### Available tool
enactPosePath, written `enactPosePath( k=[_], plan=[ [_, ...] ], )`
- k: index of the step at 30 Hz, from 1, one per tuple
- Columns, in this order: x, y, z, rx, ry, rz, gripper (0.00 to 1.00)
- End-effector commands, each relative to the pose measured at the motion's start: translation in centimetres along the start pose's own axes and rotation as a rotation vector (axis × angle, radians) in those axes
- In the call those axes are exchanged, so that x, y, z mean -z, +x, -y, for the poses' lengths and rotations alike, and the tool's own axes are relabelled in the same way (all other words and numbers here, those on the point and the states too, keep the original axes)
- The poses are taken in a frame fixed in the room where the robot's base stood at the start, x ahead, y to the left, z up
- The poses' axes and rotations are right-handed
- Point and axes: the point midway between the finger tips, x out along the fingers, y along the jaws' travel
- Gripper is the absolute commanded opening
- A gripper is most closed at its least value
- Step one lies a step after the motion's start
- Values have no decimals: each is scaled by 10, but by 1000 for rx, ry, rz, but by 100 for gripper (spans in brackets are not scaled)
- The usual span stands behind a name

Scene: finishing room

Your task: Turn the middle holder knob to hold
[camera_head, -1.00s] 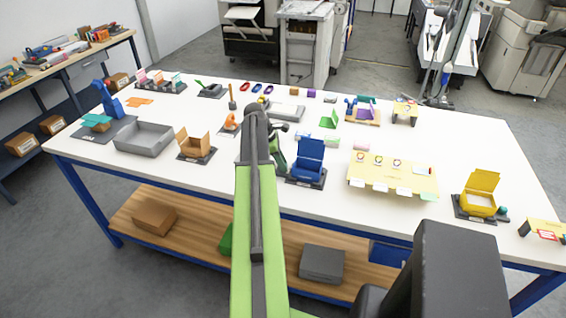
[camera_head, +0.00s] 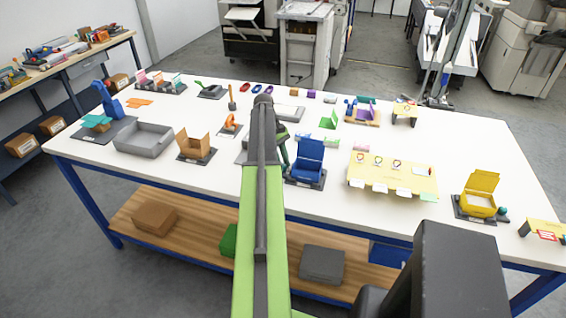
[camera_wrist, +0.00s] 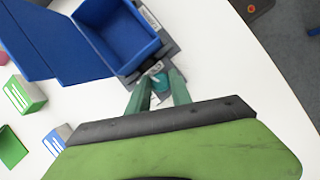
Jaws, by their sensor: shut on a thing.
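The middle holder is a dark base (camera_head: 318,185) carrying an open blue box (camera_head: 309,158); the blue box also shows in the wrist view (camera_wrist: 115,32). A small teal knob (camera_wrist: 160,84) sits on the corner of this base, beside white labels too small to read. My gripper (camera_wrist: 158,88) is shut on the knob, one finger on each side of it. In the head view my gripper (camera_head: 284,158) is just left of the blue box, and my arm hides the knob there.
A brown box (camera_head: 195,145) on a holder stands to the left, a yellow box (camera_head: 480,195) with a teal knob to the right. A yellow board (camera_head: 395,180) lies between blue and yellow boxes. A grey tray (camera_head: 145,139) is far left.

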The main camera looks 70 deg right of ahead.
Motion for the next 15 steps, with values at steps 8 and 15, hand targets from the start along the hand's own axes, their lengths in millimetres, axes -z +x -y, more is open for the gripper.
enactPosePath(
  k=[8,15],
  plan=[
    [3,-1,0,23,53,-6,0],
    [3,-1,0,25,60,-7,0]
  ],
)
